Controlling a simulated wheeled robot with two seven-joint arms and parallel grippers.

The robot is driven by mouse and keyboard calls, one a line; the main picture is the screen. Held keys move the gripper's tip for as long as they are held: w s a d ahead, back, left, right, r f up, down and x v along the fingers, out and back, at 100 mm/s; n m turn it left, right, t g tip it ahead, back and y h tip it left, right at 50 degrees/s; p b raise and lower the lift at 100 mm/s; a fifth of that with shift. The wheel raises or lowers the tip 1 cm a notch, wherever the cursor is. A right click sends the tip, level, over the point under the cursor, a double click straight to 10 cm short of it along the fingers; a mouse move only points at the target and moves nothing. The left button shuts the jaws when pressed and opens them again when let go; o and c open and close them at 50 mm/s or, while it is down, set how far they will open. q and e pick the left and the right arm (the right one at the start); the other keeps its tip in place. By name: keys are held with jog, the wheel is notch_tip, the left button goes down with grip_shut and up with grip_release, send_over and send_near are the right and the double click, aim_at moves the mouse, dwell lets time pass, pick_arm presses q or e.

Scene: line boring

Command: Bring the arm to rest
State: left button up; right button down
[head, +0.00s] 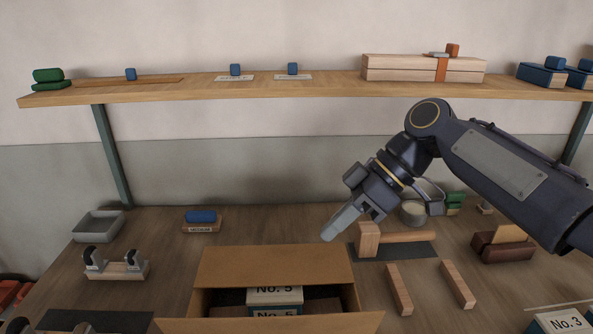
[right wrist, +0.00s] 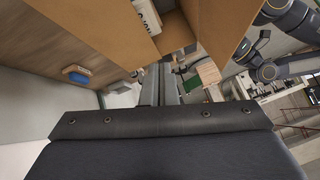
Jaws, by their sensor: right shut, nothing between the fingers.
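My right arm reaches in from the right in the head view. My right gripper (head: 341,223) is shut and empty, its fingers pointing down and left. It is above the bench, just behind and above the right back corner of the open cardboard box (head: 270,267). In the right wrist view the closed fingers (right wrist: 158,85) point toward the box (right wrist: 110,22). The box holds several items, with labels reading "No. 5" (head: 274,296). My left gripper is not in the head view; whether it shows in the right wrist view is unclear.
A wooden mallet (head: 370,240) lies on a dark mat behind the gripper. Two wooden strips (head: 399,290) lie right of the box. A blue-topped block (head: 201,218) and a grey tray (head: 98,227) stand at the back left. A shelf (head: 210,90) crosses the wall above.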

jog(key=s+d+f+m+t+h+p, duration=0.1)
jog(key=s+d+f+m+t+h, duration=0.1)
jog(key=s+d+f+m, duration=0.4)
jog(key=s+d+f+m+t+h+p, duration=0.1)
jog(key=s+d+f+m+t, duration=0.3)
jog(key=s+f+m, duration=0.5)
jog(key=s+d+m+h, duration=0.1)
jog(key=s+d, duration=0.1)
jog(key=s, duration=0.1)
jog(key=shift+s+f+m+t+h, duration=0.15)
jog(key=shift+f+m+t+h, duration=0.15)
jog(key=shift+t+h, duration=0.1)
